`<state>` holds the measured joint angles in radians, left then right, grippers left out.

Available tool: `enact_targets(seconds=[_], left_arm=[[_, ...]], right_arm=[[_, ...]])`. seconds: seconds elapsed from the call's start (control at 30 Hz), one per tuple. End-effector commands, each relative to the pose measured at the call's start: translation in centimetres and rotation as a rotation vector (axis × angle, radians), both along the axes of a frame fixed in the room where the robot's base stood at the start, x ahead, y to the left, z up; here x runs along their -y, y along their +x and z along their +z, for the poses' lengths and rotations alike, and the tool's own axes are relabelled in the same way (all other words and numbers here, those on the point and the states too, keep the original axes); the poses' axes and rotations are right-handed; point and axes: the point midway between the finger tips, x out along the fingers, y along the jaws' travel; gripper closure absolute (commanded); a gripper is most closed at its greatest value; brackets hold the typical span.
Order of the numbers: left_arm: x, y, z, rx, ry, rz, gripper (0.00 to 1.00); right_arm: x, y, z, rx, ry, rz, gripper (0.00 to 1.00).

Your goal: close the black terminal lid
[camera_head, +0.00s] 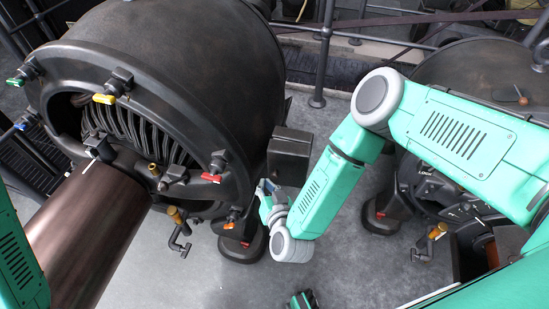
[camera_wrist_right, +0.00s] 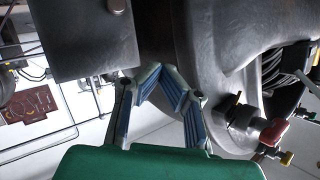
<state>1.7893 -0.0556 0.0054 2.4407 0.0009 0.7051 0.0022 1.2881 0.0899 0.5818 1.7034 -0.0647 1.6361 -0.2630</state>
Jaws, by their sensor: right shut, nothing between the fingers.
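A dark terminal box (camera_head: 288,162) is fixed on the right side of the large dynamo, with a flat black lid panel (camera_head: 293,140) at its top. I cannot tell how far the lid stands open. In the right wrist view a large flat dark face of the box (camera_wrist_right: 92,40) fills the upper left. My right gripper (camera_head: 266,189) is just below and left of the box in the head view. In the wrist view its blue-padded fingers (camera_wrist_right: 151,76) come together near the box's lower right corner, empty. I cannot tell whether they touch it. My left gripper does not show.
The dynamo's dark housing (camera_head: 185,60) is close by the right gripper. Red (camera_head: 211,178), yellow (camera_head: 103,98) and green (camera_head: 15,81) handles stick out of its rim. A second dynamo (camera_head: 470,75) stands at the right. Grey floor (camera_head: 335,255) is open between them.

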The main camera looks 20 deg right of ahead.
Motion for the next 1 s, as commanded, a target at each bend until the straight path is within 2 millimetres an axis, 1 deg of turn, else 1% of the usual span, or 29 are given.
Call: enact_targets(seconds=[0.03, 0.17, 0.3, 0.5, 0.6, 0.7, 0.83, 0.93, 1.0], left_arm=[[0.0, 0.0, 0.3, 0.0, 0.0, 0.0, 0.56], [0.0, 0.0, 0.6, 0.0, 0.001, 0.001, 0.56], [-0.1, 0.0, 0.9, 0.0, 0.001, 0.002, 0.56], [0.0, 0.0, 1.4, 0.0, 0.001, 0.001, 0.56], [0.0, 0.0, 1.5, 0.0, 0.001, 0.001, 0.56], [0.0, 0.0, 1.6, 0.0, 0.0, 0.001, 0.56], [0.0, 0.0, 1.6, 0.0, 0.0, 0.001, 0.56], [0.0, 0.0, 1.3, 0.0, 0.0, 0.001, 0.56], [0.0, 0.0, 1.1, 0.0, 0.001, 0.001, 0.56]], right_arm=[[0.6, -0.1, -0.1, 0.024, -0.127, 0.054, 1.0], [1.5, -0.4, -0.3, 0.104, -0.484, 0.197, 1.0], [3.0, -1.3, -0.5, 0.204, -0.875, 0.323, 1.0], [5.1, -3.0, -0.7, 0.354, -1.415, 0.438, 1.0], [5.8, -3.8, -0.8, 0.414, -1.622, 0.461, 1.0], [6.1, -4.4, -0.7, 0.453, -1.761, 0.472, 1.0], [6.1, -4.6, -0.7, 0.477, -1.845, 0.475, 1.0], [5.8, -4.0, -0.7, 0.481, -1.857, 0.477, 1.0], [5.5, -3.1, -0.7, 0.481, -1.856, 0.474, 1.0]])
